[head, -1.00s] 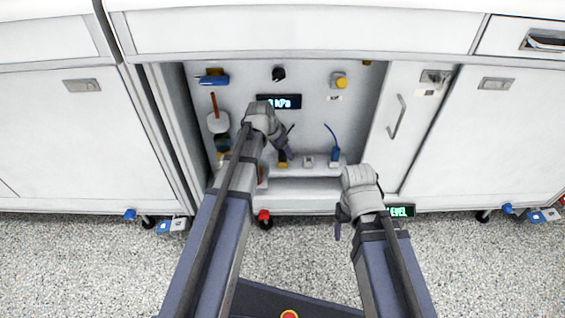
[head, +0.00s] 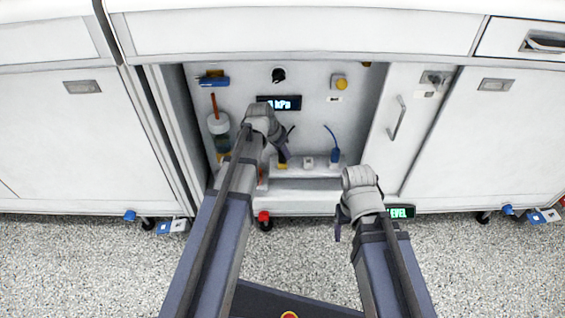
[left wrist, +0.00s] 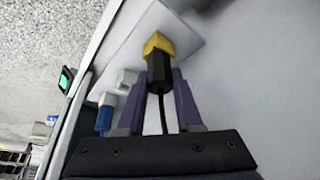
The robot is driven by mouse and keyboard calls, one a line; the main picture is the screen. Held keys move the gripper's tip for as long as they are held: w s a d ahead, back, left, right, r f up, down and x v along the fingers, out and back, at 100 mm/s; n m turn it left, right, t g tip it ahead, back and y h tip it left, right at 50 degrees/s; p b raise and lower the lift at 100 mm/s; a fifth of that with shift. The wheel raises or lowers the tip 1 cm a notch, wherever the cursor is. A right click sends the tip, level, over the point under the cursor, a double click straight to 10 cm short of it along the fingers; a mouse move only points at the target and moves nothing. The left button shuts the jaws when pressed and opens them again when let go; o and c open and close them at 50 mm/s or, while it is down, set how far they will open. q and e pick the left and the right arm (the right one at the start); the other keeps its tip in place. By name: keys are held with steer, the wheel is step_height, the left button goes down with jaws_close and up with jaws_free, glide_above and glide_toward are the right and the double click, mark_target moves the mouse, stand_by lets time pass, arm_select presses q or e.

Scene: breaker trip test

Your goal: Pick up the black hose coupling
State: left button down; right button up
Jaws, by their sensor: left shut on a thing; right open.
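The black hose coupling (left wrist: 159,80) stands in a yellow socket (left wrist: 158,44) on a white shelf, seen in the left wrist view. A thin dark hose runs back from it between my fingers. My left gripper (left wrist: 165,82) is shut on the coupling, one purple finger on each side. In the head view my left gripper (head: 284,152) is at the shelf and mostly hides the coupling; the yellow socket (head: 282,166) shows just below it. My right gripper (head: 340,224) is open and empty, low in front of the cabinet's lower edge.
A blue connector with a blue hose (head: 335,156) stands on the shelf to the right, with a small white block (head: 308,162) between. A kPa display (head: 285,102), a black knob (head: 278,75) and a yellow button (head: 340,83) are on the back wall. A door (head: 405,130) stands at right.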

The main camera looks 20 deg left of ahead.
arm_select(q)
steer(key=shift+r, duration=0.15)
arm_select(e)
steer(key=shift+r, duration=0.15)
arm_select(q)
step_height(320, 180, up, 10)
steer(key=p, duration=1)
arm_select(e)
step_height(320, 180, up, 10)
arm_select(q)
steer(key=shift+d, duration=0.15)
arm_select(e)
steer(key=shift+d, duration=0.15)
